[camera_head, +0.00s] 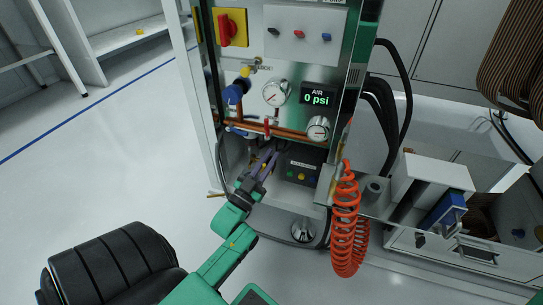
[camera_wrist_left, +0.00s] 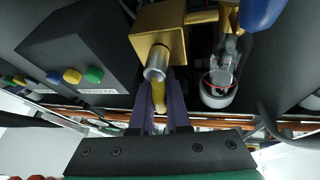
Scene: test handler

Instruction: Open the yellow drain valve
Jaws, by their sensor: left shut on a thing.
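The yellow drain valve has a brass block body (camera_wrist_left: 160,28), a silver stem (camera_wrist_left: 157,62) and a yellow lever (camera_wrist_left: 158,92), clearest in the left wrist view. My left gripper (camera_wrist_left: 159,108) is shut on the lever, with one purple finger on each side of it. In the head view my left gripper (camera_head: 266,160) reaches into the lower bay of the cabinet, below the copper pipe, and hides most of the valve. My right gripper is in neither view.
A black button box (camera_head: 303,171) sits close beside the gripper; it also shows in the left wrist view (camera_wrist_left: 85,50). A clear bowl (camera_wrist_left: 219,88) hangs on the other side. Above are a copper pipe (camera_head: 285,131) and gauges (camera_head: 275,92). A coiled orange hose (camera_head: 345,225) hangs at right.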

